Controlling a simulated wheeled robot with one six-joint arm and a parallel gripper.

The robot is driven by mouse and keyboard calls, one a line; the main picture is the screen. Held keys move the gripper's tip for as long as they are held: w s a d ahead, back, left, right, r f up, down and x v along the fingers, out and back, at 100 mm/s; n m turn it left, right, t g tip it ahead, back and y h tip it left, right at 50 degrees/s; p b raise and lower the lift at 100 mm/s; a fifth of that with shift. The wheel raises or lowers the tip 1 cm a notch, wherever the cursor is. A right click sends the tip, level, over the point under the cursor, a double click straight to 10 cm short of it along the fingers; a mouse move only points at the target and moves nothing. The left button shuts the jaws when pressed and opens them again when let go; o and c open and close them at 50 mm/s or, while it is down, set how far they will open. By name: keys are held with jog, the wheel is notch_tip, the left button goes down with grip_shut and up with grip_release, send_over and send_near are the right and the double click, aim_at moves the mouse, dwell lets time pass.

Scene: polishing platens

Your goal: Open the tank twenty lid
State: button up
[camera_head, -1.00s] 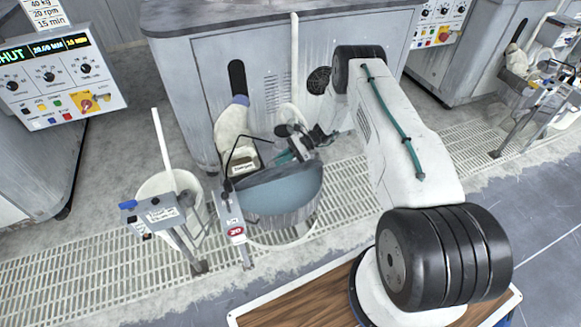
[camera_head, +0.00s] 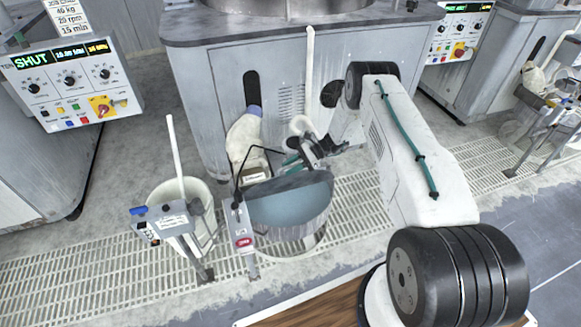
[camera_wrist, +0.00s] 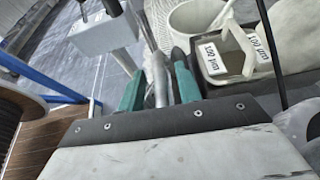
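The tank (camera_head: 290,243) with the red 20 tag (camera_head: 243,243) on the post beside it stands at the middle of the head view. A bluish half-round cover (camera_head: 290,203) with a dark upper edge lies over its front. I cannot tell its exact tilt. My gripper (camera_head: 296,160) reaches down at the back of this cover. In the wrist view my two teal fingers (camera_wrist: 158,90) stand apart, with a grey rod (camera_wrist: 160,78) between them. Gaps show beside the rod, and no firm contact is visible. The lid's handle is not clearly distinguishable.
A pale bucket (camera_head: 160,192) and a grey box on a post (camera_head: 162,219) stand left of the tank. A labelled white container (camera_wrist: 226,72) and black cable (camera_wrist: 270,40) are close to my fingers. Grey machine cabinets (camera_head: 210,90) stand behind. Floor grating (camera_head: 90,255) runs alongside.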

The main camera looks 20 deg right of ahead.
jog(key=v, duration=0.7)
jog(key=shift+d, duration=0.35)
